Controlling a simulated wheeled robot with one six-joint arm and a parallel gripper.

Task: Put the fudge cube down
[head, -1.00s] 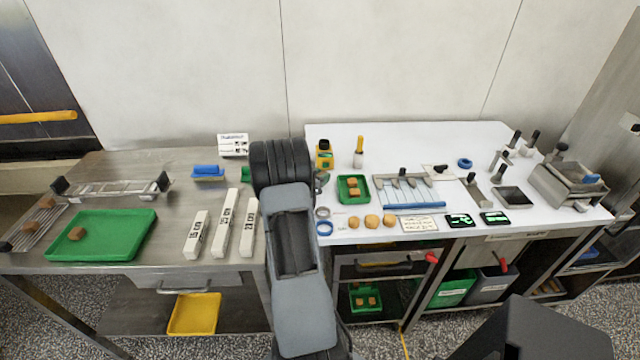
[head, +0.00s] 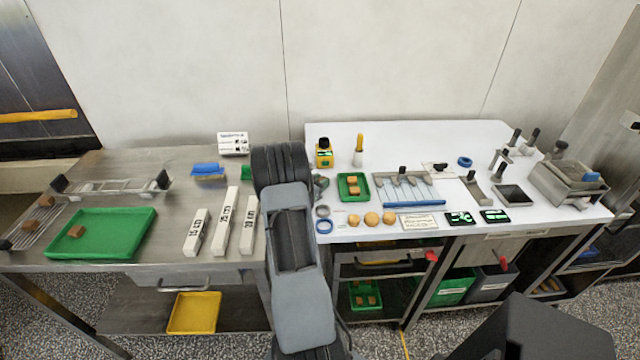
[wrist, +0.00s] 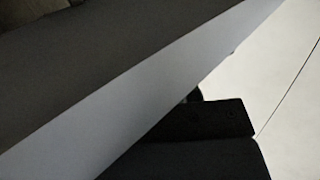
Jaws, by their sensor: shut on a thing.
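In the wrist view a dark part of my gripper (wrist: 225,120) shows at the bottom, shut. The thing between its jaws, which I take to be the fudge cube, is not visible. In the head view my arm hides the jaws. One brown cube (head: 76,232) lies in the large green tray (head: 125,222) on the steel table at left. Two more cubes (head: 45,201) lie on the wire mesh (head: 38,222) beside it.
Three pale labelled bars (head: 226,222) lie on the steel table (head: 185,190) right of the tray. A blue-handled tool (head: 207,169) and a white box (head: 233,144) are behind them. The white table (head: 420,150) carries several tools and round pieces. The large tray is mostly bare.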

